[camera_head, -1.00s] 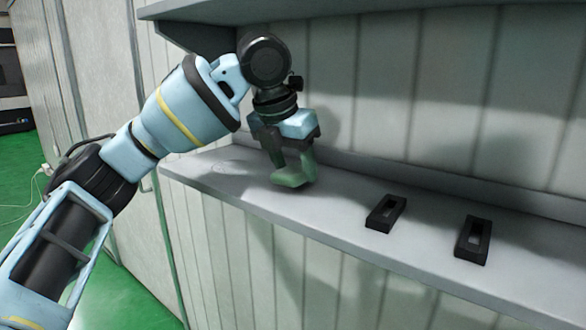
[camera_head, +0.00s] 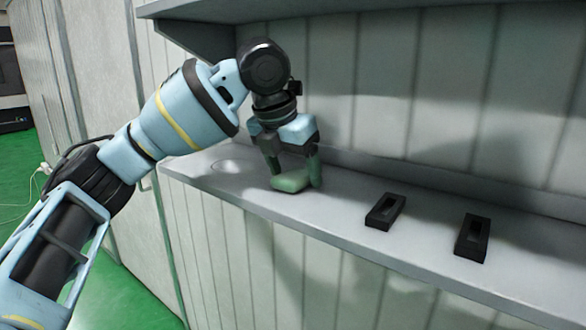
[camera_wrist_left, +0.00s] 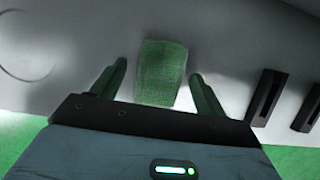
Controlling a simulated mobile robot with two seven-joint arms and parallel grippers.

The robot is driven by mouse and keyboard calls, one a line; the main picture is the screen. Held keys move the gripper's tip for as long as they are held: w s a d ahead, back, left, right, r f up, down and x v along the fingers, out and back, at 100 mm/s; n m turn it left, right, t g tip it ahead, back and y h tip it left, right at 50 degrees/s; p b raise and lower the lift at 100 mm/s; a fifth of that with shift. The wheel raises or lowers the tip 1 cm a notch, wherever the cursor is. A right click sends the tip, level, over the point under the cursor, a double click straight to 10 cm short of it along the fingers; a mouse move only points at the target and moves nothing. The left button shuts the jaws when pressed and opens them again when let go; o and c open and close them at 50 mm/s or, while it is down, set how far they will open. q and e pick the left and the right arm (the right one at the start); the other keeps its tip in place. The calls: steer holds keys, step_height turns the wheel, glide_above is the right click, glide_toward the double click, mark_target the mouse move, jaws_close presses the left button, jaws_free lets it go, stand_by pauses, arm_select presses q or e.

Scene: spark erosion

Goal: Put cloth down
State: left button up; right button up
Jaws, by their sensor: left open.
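The green cloth (camera_head: 290,181) is a folded pad lying on the grey shelf (camera_head: 340,207). In the left wrist view the cloth (camera_wrist_left: 161,74) sits between the two fingers, with a gap on each side. My left gripper (camera_head: 296,180) is open around the cloth, pointing down at the shelf. It also shows in the left wrist view (camera_wrist_left: 157,80). My right gripper is in neither view.
Two black rectangular holders with slots, one nearer (camera_head: 386,211) and one farther right (camera_head: 473,238), stand on the shelf to the right of the cloth. A panelled wall (camera_head: 430,90) closes the back. A faint circle marks the shelf at left. The shelf between is clear.

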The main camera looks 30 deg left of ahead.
mark_target(286, 177)
arm_select(q)
steer(key=v, duration=0.5)
steer(key=shift+s+r, duration=0.15)
steer(key=shift+r, duration=0.1)
steer(key=s+a, duration=0.1)
steer(key=s, duration=1)
steer(key=shift+s+f, duration=0.15)
steer(key=shift+s, duration=0.2)
